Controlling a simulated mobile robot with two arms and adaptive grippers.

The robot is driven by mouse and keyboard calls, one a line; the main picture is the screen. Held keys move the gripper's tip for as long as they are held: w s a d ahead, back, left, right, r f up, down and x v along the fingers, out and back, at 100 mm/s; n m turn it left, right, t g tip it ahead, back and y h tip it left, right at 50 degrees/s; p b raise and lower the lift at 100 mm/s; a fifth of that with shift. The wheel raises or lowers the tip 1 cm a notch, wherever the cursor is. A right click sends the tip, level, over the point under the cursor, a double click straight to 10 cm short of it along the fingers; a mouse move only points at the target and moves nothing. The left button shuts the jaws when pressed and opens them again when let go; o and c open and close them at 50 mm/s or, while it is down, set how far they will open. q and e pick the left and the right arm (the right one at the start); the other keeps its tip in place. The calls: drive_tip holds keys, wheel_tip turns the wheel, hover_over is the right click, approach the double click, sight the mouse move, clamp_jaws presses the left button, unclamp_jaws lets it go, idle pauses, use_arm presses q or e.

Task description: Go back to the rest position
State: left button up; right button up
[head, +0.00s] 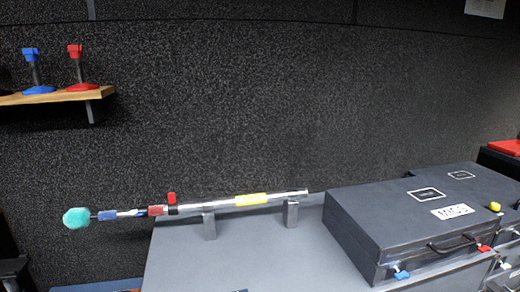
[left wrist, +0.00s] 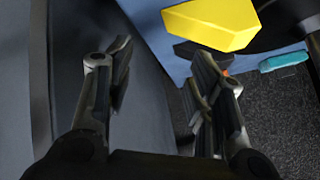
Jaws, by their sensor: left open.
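My left gripper (left wrist: 163,62) shows in the left wrist view. Its two fingers are spread apart and nothing is between them. A dark grey panel or surface lies behind the fingers, with a yellow angular object (left wrist: 212,24) just beyond the right finger. My right gripper is in neither view. Neither gripper can be made out in the head view.
A silver pole (head: 222,206) with a teal foam tip (head: 76,218) rests on two brackets on a grey cabinet top (head: 262,250). A dark case (head: 372,222) labelled MICS stands at right. A wooden shelf (head: 60,96) holds a blue stand (head: 36,70) and a red stand (head: 76,68).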

use_arm(q)
drive_tip(key=s+d+f+g, duration=0.2)
drive_tip(key=s+d+f, duration=0.1)
drive_tip(key=s+f, duration=0.4)
drive_tip(key=s+d+f+g, duration=0.1)
drive_tip(key=s+d+f, duration=0.3)
drive_tip(key=s, duration=0.6)
drive_tip(key=s+d+f+g+h+p, duration=0.1)
drive_tip(key=s+d, duration=0.3)
drive_tip(key=s, duration=0.8)
drive_tip(key=s+d+f+g+h+p, duration=0.1)
drive_tip(key=s+d, duration=0.4)
drive_tip(key=s, duration=0.7)
drive_tip(key=f+g+p, duration=0.1)
drive_tip(key=g, duration=0.1)
drive_tip(key=shift+d+n+g+p, duration=0.15)
drive_tip(key=shift+n+g+p, duration=0.15)
drive_tip(key=shift+n, duration=0.1)
drive_tip(key=shift+f, duration=0.15)
